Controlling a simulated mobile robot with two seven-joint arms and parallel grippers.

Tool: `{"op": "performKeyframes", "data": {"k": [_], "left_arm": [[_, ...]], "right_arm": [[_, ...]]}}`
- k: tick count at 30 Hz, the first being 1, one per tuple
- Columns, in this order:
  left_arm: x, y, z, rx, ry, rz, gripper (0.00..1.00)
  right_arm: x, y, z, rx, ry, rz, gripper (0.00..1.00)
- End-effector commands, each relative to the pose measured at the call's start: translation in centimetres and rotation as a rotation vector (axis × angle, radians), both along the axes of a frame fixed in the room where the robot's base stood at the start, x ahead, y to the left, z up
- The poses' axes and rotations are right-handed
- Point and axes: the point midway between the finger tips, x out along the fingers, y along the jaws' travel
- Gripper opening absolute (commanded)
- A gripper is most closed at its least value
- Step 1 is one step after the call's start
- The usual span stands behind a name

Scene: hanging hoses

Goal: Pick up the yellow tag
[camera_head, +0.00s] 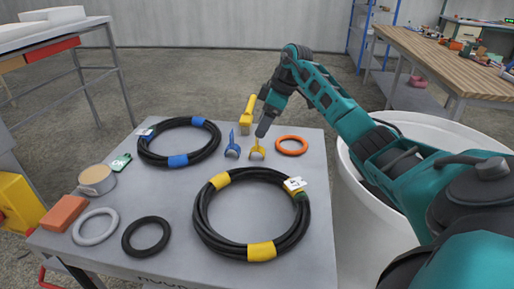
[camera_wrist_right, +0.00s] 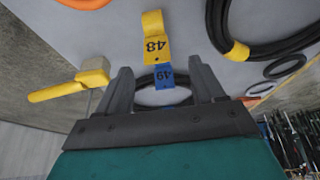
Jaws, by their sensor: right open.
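The yellow tag (camera_head: 257,149) lies on the grey table, to the right of a similar blue tag (camera_head: 232,147). In the right wrist view the yellow tag (camera_wrist_right: 154,38) carries the number 48, and the blue tag (camera_wrist_right: 165,74) behind it reads 49. My right gripper (camera_head: 262,130) points down just above the yellow tag in the head view. In the wrist view its two fingers (camera_wrist_right: 162,68) are apart with nothing held between them. The yellow tag shows just beyond the fingertips. I cannot tell whether they touch it. My left gripper does not show.
A yellow-handled tool (camera_head: 247,113) stands close behind the gripper, and an orange ring (camera_head: 291,145) lies to its right. Two coiled black hoses, blue-banded (camera_head: 178,160) and yellow-banded (camera_head: 261,251), lie around. A white tub (camera_head: 352,235) stands right of the table.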

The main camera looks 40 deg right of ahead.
Motion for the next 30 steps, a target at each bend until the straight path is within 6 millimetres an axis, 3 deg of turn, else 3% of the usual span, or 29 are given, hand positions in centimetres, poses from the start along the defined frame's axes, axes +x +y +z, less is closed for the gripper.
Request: {"op": "performKeyframes", "data": {"k": [18, 26, 30], "left_arm": [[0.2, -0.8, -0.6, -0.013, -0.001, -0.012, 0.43], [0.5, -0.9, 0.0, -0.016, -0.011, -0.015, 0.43], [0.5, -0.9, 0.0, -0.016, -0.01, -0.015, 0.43]], "right_arm": [[2.3, 1.5, -6.4, 0.001, -0.001, -0.001, 0.68], [2.4, 1.5, -6.6, -0.001, -0.001, 0.0, 0.68], [2.4, 1.5, -6.6, -0.001, -0.001, 0.0, 0.56]]}}
